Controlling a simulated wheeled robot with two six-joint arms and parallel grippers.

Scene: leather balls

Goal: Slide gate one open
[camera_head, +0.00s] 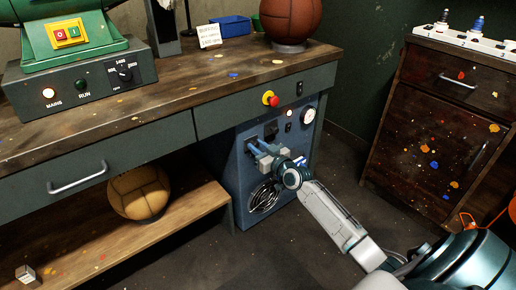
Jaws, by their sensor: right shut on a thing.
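My right gripper (258,150) reaches in from the lower right to the blue panel (242,180) under the workbench. Its fingers are at the panel's upper part, shut on a small part there that the fingers mostly hide. I cannot clearly make out which part is the gate or how far it is open. A dark fitting (271,130) sits just above the fingers, and a round gauge (308,115) is to the right. A round wire guard (264,197) is below the gripper. My left gripper is not in view.
The workbench (180,85) overhangs the panel, with a red emergency button (270,98) on its front edge. A tan ball (139,193) lies on the lower shelf (150,240). A brown ball (290,20) rests on top. A wooden cabinet (430,120) stands right; floor between is clear.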

